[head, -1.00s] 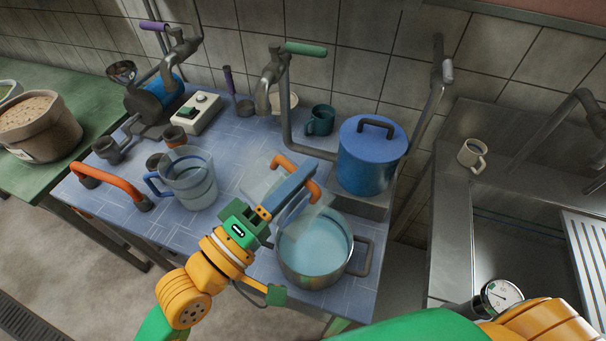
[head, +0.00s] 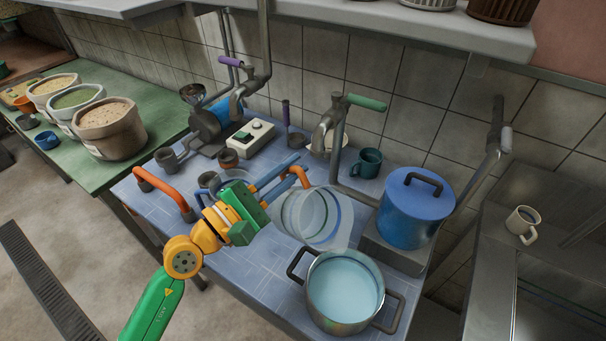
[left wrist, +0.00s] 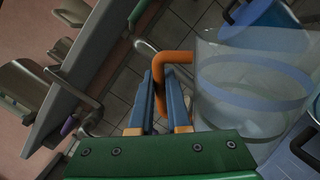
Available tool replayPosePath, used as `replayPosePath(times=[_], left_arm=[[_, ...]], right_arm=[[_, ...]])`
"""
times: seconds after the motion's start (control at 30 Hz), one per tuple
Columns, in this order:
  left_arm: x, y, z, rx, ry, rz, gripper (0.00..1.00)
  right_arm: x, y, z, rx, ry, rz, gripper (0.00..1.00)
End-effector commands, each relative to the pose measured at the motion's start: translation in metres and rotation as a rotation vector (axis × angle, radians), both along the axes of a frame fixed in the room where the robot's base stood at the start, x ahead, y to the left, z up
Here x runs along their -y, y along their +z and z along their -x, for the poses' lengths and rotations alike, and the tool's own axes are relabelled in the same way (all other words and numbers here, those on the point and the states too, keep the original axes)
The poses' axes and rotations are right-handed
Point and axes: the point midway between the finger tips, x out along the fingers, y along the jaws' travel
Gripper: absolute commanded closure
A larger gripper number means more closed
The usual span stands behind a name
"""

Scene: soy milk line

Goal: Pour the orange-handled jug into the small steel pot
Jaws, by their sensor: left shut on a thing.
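The clear jug with the orange handle (head: 318,218) is held in the air at the back-left of the small steel pot. It also shows large at the right in the left wrist view (left wrist: 250,90). My left gripper (head: 292,172) is shut on its orange handle, the blue fingers on either side. The jug is see-through and I see no clear liquid level in it; its exact tilt is hard to judge. The small steel pot (head: 344,288) stands upright at the table's front right and holds pale bluish-white liquid. No stream shows between them. My right gripper is out of view.
A blue lidded pot (head: 414,209) stands behind the steel pot. A green-handled tap (head: 328,130) and a teal mug (head: 366,162) are at the back. A blue-handled jug is mostly hidden behind my left gripper. The table's front middle (head: 262,268) is clear.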

Motion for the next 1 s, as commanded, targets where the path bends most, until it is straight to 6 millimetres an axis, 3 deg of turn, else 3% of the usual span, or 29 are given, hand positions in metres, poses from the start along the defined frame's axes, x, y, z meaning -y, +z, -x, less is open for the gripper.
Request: replayPosePath(times=[0.37,0.47,0.7,1.0], left_arm=[[-0.013,-0.032,-0.019,-0.399,0.0,0.282,1.0],[-0.013,-0.038,-0.019,-0.439,-0.001,0.312,1.0],[-0.01,-0.072,-0.014,-0.661,-0.001,0.469,1.0],[-0.009,-0.078,-0.013,-0.699,-0.001,0.498,1.0]], right_arm=[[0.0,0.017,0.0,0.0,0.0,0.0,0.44],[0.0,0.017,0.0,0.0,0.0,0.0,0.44],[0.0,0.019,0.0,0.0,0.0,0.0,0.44],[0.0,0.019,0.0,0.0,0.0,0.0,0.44]])
